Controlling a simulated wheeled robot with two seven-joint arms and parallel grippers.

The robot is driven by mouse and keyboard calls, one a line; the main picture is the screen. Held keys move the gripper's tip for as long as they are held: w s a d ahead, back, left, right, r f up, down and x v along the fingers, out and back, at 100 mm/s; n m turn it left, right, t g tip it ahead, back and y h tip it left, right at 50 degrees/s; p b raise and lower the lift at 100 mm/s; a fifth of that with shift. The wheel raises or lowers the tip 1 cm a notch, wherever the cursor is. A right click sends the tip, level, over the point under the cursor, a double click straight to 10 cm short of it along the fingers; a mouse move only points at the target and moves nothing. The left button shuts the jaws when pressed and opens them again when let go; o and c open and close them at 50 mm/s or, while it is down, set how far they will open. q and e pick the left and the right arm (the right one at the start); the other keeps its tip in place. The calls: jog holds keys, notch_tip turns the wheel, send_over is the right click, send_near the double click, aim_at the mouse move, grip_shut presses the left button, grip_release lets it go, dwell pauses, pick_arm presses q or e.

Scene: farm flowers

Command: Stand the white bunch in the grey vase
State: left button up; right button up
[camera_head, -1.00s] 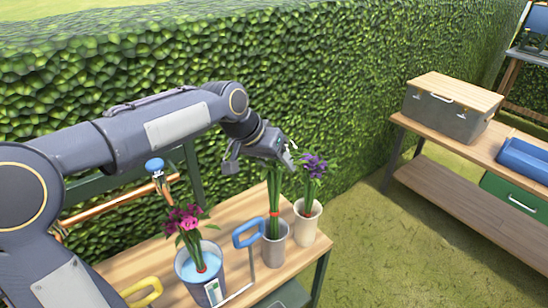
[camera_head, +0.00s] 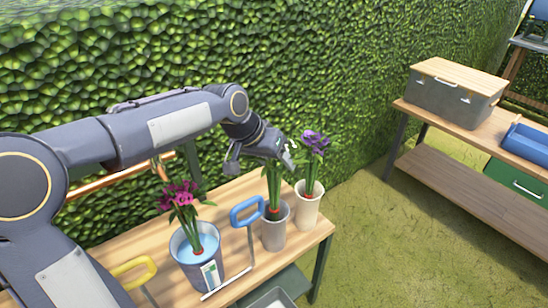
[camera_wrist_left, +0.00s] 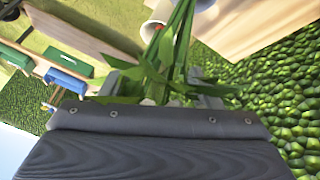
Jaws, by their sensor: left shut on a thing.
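The grey vase (camera_head: 273,234) stands on the wooden bench, beside a cream vase. My left gripper (camera_head: 280,150) is above it, shut on the white bunch (camera_head: 274,186). The bunch's green stems hang nearly upright from the gripper, and their lower ends are inside the grey vase. Its red band is at about the vase's rim. The gripper covers most of the blooms; only a little white shows beside it. In the left wrist view, leaves and stems (camera_wrist_left: 178,45) run between my jaws. My right gripper is not in view.
The cream vase (camera_head: 307,208) with purple flowers stands close at right. A blue-handled tool (camera_head: 246,212) stands near the grey vase. A yellow handle (camera_head: 133,266) is at front left. A hedge (camera_head: 330,80) rises behind the bench (camera_head: 232,193).

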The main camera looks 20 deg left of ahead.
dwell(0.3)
pick_arm(q)
jog(key=o, duration=1.6)
jog(key=shift+c, duration=0.2)
jog(key=v, duration=0.7)
jog(key=shift+s+a+r+p, duration=0.2)
jog(key=shift+r+p, duration=0.1)
jog(key=shift+p, duration=0.15)
jog(key=s+a+f+n+p, duration=0.1)
jog(key=s+p, duration=0.2)
jog(key=s, duration=0.5)
jog(key=s+a+f+n+p, duration=0.1)
jog(key=s+n+p, duration=0.1)
jog(key=s, duration=0.6)
jog(key=s+a+f+n+t+p, duration=0.1)
jog(key=s+p, duration=0.3)
jog(key=s, duration=0.5)
jog(key=shift+f, duration=0.2)
